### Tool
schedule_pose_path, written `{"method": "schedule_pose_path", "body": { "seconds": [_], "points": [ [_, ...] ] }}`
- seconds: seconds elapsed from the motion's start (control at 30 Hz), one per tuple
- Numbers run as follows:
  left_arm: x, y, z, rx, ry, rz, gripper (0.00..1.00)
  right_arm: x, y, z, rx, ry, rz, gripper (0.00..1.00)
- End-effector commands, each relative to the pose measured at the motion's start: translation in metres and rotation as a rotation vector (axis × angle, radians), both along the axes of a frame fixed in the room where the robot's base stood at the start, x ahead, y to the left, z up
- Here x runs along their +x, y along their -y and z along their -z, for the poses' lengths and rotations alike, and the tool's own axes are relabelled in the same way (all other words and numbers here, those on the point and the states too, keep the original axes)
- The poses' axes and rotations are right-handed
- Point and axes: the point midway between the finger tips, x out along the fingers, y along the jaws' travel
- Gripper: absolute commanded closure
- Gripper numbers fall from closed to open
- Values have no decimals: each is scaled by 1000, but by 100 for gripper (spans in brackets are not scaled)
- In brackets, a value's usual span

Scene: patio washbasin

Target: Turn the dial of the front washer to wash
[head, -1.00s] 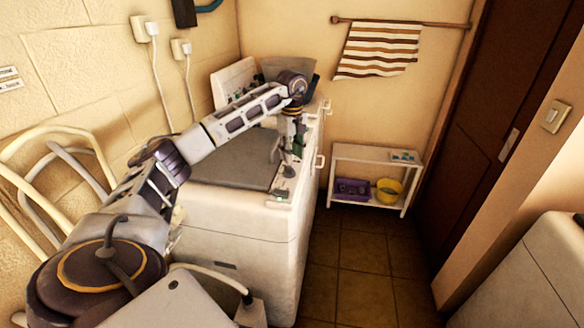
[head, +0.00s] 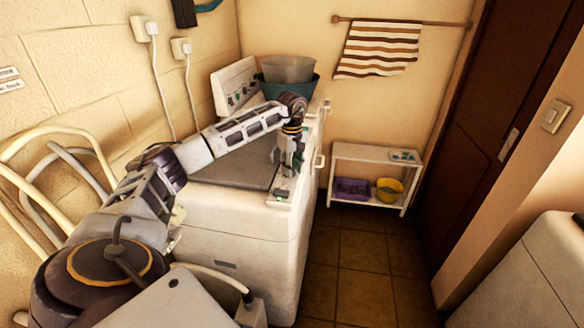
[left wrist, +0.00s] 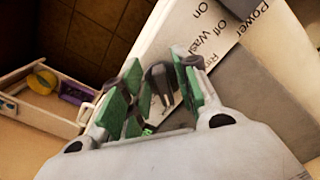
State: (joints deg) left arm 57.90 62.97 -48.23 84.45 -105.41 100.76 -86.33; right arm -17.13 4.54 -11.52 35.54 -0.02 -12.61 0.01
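The front washer (head: 240,215) is a white machine with a grey lid and a narrow control strip along its right edge. Its dark dial (left wrist: 160,80) shows in the left wrist view beside the printed words Power, On, Off and Wash. In the head view my left gripper (head: 284,180) points down at the control strip and hides most of the dial. My right gripper is not in view.
A second washer (head: 236,87) stands behind, with basins (head: 288,72) on it. A white shelf (head: 372,154) holds a purple basket (head: 352,189) and a yellow bucket (head: 389,190). The tiled floor (head: 365,255) right of the washers is clear. A dark door (head: 500,110) is at right.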

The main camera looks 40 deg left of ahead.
Motion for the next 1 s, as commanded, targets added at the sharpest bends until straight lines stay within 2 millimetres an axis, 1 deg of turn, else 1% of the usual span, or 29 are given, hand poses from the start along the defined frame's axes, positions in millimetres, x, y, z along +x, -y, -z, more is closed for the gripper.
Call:
{"method": "schedule_pose_path", "body": {
  "seconds": [0.03, 0.2, 0.37, 0.57, 0.77, 0.9, 1.0],
  "points": [
    [0, 0, 0, 0, 0, 0, 79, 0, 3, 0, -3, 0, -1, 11],
    [0, 0, 0, 0, 0, 0, 100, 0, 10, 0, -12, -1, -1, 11],
    [0, 0, 0, 0, 0, -1, 100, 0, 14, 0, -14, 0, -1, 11],
    [0, 0, -1, 0, 0, -17, 100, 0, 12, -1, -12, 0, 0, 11],
    [1, 0, -1, 0, 0, -73, 100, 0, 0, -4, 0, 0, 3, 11],
    [3, 1, -1, 0, 0, -143, 100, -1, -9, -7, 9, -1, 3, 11],
    [4, 1, -1, 0, -1, -206, 100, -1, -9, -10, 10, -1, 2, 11]
  ]
}}
